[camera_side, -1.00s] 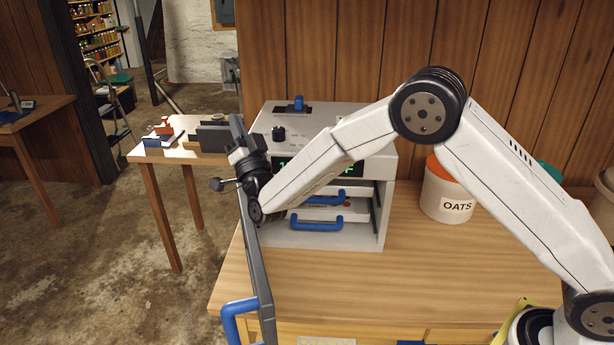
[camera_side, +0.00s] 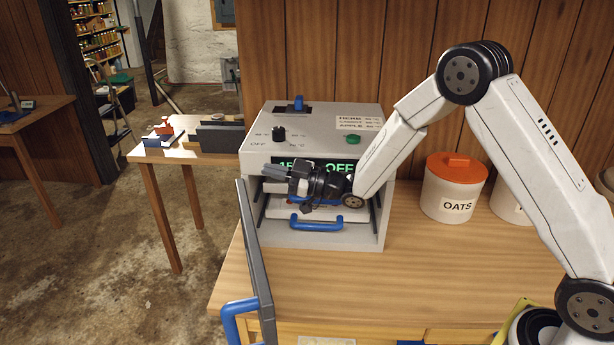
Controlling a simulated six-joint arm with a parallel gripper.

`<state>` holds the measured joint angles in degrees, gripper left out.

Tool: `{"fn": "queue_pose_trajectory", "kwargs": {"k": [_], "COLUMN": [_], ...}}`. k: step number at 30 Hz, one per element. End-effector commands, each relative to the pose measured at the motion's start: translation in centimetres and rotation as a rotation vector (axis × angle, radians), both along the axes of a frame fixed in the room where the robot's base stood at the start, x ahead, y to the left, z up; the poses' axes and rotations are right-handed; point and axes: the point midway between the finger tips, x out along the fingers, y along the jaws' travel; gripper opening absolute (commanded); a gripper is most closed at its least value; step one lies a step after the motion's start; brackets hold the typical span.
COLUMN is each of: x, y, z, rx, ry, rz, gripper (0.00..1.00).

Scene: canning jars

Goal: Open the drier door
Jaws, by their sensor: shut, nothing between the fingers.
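The drier (camera_side: 262,145) is a grey box on the wooden bench, with a dial, a green button and a green display on it. Its dark grey door (camera_side: 256,255) stands swung wide open at the left, seen nearly edge-on, with a blue handle (camera_side: 232,312) at its near end. Inside the open front are trays with blue handles; the lower tray handle (camera_side: 317,226) shows clearly. My gripper (camera_side: 268,172) is in front of the drier opening, pointing left, shut and empty. It is apart from the door's handle and hides part of the display and upper tray.
A white jar labelled OATS (camera_side: 452,190) with an orange lid stands right of the drier. The bench top (camera_side: 400,275) between is clear. A small side table (camera_side: 170,157) with blocks stands at the left.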

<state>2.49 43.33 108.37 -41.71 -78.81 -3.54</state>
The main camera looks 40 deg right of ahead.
Motion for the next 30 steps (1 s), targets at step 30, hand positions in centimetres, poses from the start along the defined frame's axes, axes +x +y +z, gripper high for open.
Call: {"fn": "queue_pose_trajectory", "kwargs": {"k": [30], "x": [-28.2], "y": [0.9], "z": [-17.5], "rx": [0.101], "ry": [0.417], "rz": [0.490], "gripper": [0.00]}}
